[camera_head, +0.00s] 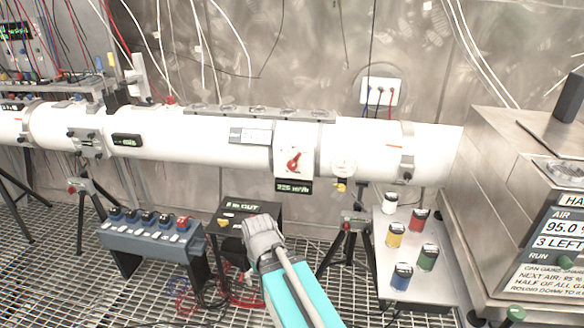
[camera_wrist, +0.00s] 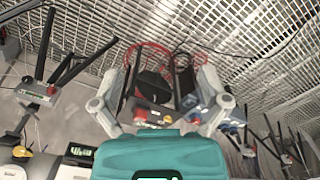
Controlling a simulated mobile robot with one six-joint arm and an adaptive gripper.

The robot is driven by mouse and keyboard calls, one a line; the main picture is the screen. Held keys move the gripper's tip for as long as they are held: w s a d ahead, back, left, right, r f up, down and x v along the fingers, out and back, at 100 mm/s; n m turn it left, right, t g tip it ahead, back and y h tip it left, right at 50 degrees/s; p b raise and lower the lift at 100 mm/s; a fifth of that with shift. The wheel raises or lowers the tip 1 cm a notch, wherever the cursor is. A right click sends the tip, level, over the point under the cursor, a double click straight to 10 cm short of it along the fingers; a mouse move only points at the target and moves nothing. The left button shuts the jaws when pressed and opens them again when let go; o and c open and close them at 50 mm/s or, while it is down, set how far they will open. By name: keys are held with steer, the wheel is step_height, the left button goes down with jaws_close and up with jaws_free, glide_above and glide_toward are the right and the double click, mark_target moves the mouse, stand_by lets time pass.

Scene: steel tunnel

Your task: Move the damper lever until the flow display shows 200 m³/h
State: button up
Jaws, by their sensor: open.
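The red damper lever (camera_head: 293,160) sits on a white plate (camera_head: 284,139) on the front of the white pipe (camera_head: 200,133). It is tilted, its upper end leaning right. The flow display (camera_head: 292,187) hangs just below the plate; its small green digits look like about 225 m³/h, but the last digits are hard to read. My gripper (camera_head: 240,247) is below and left of the lever, well apart from it and in front of a black box. In the wrist view my gripper (camera_wrist: 160,62) is open and points down at the grating, with nothing held. The lever cannot be made out there.
A black box with a green readout (camera_head: 243,210) stands behind my gripper. A blue-grey button console (camera_head: 155,240) is to its left. A tripod (camera_head: 350,230) stands to the right, beside a metal table (camera_head: 410,265) with coloured cans. A steel cabinet (camera_head: 480,190) fills the right.

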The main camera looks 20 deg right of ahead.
steer(key=n+t+h+b, duration=0.2)
steer(key=t+h+b, duration=0.9)
steer(key=t, duration=0.4)
glide_toward(291, 167)
steer(key=shift+s+a+r+y+b, duration=0.15)
steer(key=shift+s+a+y+b, duration=0.15)
steer(key=shift+s, duration=0.45)
steer(key=shift+s+a+r+y+b, duration=0.2)
steer(key=shift+s+a, duration=0.15)
steer(key=shift+s, duration=0.35)
steer(key=shift+w+d, duration=0.1)
steer(key=shift+w, duration=0.05)
steer(key=x, duration=1.3)
steer(key=shift+w+d, duration=0.15)
steer(key=shift+d, duration=0.05)
